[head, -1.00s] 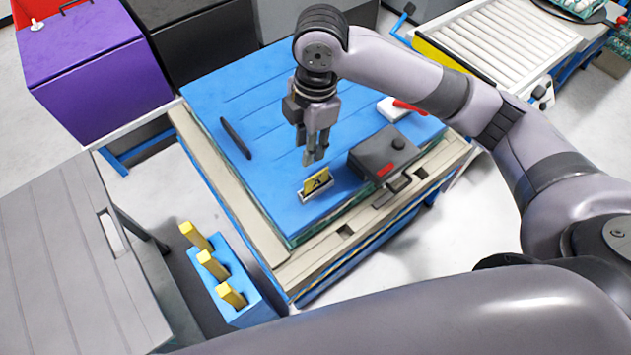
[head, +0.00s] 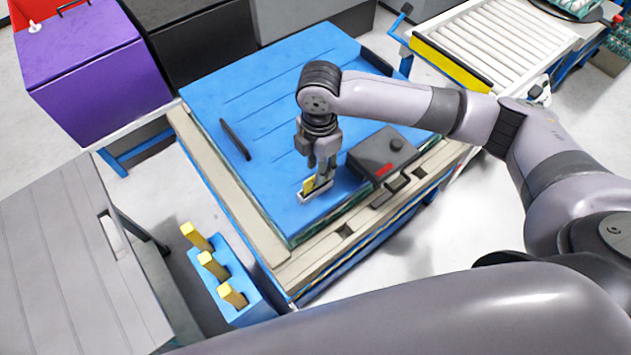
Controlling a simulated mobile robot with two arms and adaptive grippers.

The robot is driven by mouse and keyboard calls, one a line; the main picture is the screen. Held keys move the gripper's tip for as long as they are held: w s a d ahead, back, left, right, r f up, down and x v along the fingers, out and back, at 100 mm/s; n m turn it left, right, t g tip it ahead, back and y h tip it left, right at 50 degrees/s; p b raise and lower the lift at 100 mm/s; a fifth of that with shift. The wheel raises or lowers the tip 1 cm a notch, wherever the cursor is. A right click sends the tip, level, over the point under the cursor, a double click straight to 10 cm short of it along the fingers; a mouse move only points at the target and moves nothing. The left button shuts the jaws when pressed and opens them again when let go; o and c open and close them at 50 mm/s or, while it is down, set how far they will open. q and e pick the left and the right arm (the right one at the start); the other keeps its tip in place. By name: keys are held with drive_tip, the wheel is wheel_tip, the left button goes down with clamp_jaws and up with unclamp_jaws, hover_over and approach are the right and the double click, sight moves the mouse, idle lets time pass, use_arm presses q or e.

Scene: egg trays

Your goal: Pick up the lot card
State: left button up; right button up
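The yellow lot card (head: 308,185) stands in a small pale holder (head: 316,195) near the front corner of the blue top. My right gripper (head: 322,181) points down at the card, its fingertips overlapping the card's right part in the head view. The fingers hide much of the card and its black mark. I cannot tell whether they touch or grip it. My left gripper is out of view.
A dark grey box (head: 381,151) with a red patch stands just right of the gripper. A blue rack (head: 237,290) with yellow-topped pieces stands in front-left.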

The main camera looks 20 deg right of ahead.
sight(310, 187)
drive_tip(key=shift+w+a+f+p, duration=0.15)
drive_tip(key=shift+f+p, duration=0.1)
drive_tip(key=shift+f, duration=1.1)
drive_tip(key=shift+w+a+f+p, duration=0.1)
drive_tip(key=shift+f+p, duration=0.1)
drive_tip(key=shift+f, duration=1.1)
drive_tip(key=shift+c, duration=0.6)
clamp_jaws()
